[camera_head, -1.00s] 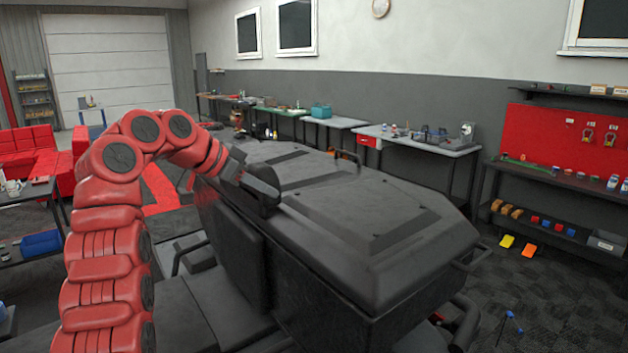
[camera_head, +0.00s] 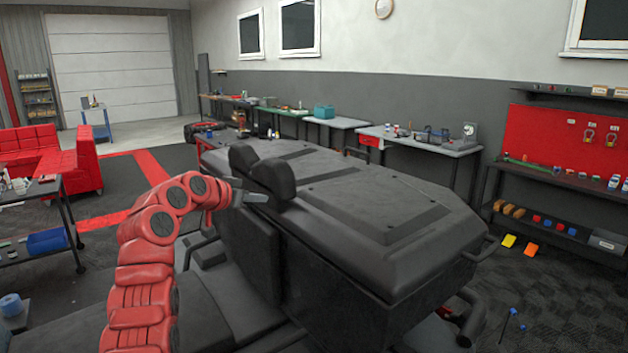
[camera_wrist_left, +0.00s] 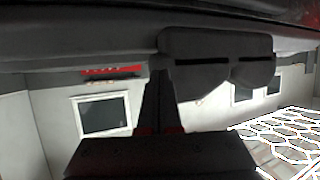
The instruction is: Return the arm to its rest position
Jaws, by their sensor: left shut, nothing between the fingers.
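My left arm is red and jointed, rising from the bottom left of the head view and bending right. In the left wrist view, the dark fingers (camera_wrist_left: 160,65) are together, with the black pads (camera_wrist_left: 215,62) close by and the picture upside down. My right gripper is not in view.
A dark shelf cart (camera_head: 40,250) with a blue bin stands at the left, near a red sofa (camera_head: 75,165). Workbenches (camera_head: 420,143) line the back wall. Open floor (camera_head: 130,190) lies behind the arm. A red pegboard (camera_head: 560,135) hangs at the right.

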